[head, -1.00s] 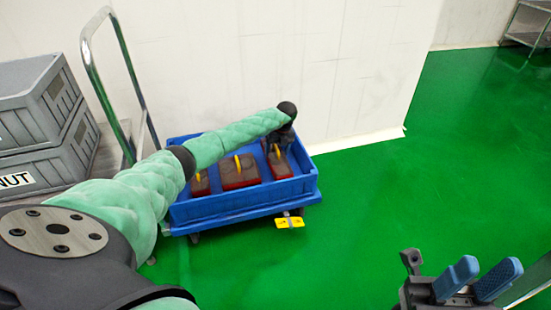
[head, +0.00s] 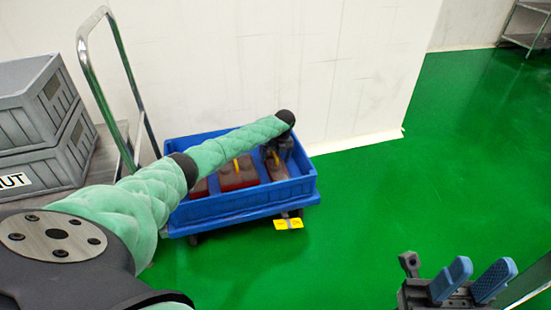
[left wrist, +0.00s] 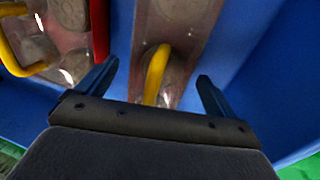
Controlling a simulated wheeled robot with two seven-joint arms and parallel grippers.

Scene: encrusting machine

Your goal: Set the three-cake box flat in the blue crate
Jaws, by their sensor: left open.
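The three-cake box, a narrow clear-topped box (head: 277,171) with a yellow handle, is in the right end of the blue crate (head: 245,204). It appears to lie flat there; its underside is hidden. In the left wrist view the box (left wrist: 180,28) shows round cakes under its clear top. My left gripper (head: 277,150) is down inside the crate above this box. Its fingers (left wrist: 157,72) are open, one on each side of the yellow handle (left wrist: 155,75), apart from it. My right gripper (head: 469,279) is open and empty at the lower right, away from the crate.
A wider box (head: 238,178) and another box (head: 199,189), partly hidden by my arm, lie in the crate to the left. Grey crates (head: 45,125) stand at left. Green floor is clear at right.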

